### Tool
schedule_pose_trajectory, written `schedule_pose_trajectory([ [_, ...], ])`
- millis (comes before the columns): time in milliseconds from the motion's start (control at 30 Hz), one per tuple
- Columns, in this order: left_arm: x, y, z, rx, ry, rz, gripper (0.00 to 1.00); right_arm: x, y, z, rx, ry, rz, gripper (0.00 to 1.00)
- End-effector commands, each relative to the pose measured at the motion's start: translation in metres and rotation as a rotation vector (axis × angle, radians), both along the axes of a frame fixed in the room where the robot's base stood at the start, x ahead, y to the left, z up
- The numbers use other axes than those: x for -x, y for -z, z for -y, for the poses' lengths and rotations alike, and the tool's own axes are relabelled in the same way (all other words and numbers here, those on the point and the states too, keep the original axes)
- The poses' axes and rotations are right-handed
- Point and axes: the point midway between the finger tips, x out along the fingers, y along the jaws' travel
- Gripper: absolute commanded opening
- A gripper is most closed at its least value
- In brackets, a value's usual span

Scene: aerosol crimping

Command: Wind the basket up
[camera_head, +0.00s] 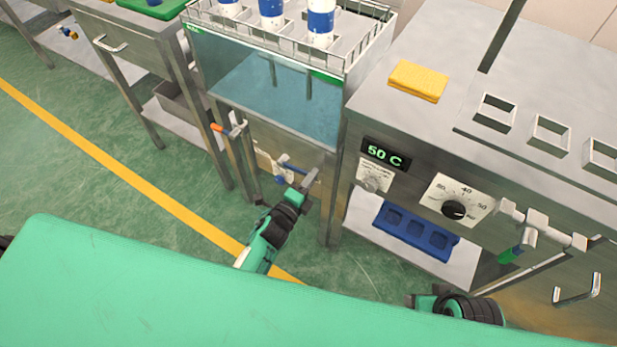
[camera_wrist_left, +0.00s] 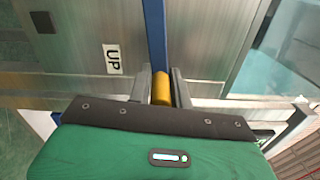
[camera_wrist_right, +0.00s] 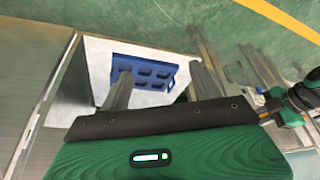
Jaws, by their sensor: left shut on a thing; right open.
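The wire basket (camera_head: 265,40) sits at the top of the glass-walled water tank (camera_head: 270,95), with white-and-blue cans (camera_head: 321,22) standing in it. A blue crank arm (camera_head: 291,168) is on the tank's steel front. In the left wrist view the blue crank arm (camera_wrist_left: 154,30) ends in a yellow grip (camera_wrist_left: 162,88), beside an "UP" label (camera_wrist_left: 112,59). My left gripper (camera_head: 311,180) is at the crank, and its fingers (camera_wrist_left: 161,80) are shut on the yellow grip. My right gripper (camera_wrist_right: 160,78) is open and empty, low in front of the right-hand bench.
The right-hand steel bench (camera_head: 400,55) carries a yellow sponge (camera_head: 418,80), a "50 C" display (camera_head: 385,154) and a dial (camera_head: 454,209). A blue tray (camera_head: 416,232) lies on its lower shelf. An orange-handled valve (camera_head: 218,128) sticks out left of the crank. Green floor is open at left.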

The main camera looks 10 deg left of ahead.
Motion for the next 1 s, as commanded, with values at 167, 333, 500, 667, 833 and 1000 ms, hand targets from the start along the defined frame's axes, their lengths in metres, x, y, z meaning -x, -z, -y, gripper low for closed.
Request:
schedule_pose_trajectory([
  [167,0.0,0.013,-0.003,-0.033,-0.006,0.005,0.0,0.006,-0.018,0.002,-0.003,0.001,0.023,0.64],
  [333,0.0,0.018,-0.003,-0.031,-0.007,0.004,0.0,0.002,-0.019,-0.004,-0.018,-0.009,0.062,0.64],
  [500,0.0,0.019,-0.004,-0.031,-0.007,0.002,0.0,-0.003,-0.017,-0.009,-0.033,-0.018,0.098,0.64],
  [667,0.0,0.02,-0.004,-0.031,-0.008,0.003,0.0,-0.005,-0.017,-0.011,-0.037,-0.021,0.108,0.64],
  [833,0.0,0.02,-0.005,-0.031,-0.009,0.001,0.0,-0.005,-0.017,-0.011,-0.037,-0.021,0.109,0.64],
  [1000,0.0,0.02,-0.005,-0.031,-0.009,0.001,0.26,-0.005,-0.017,-0.011,-0.037,-0.021,0.109,0.64],
])
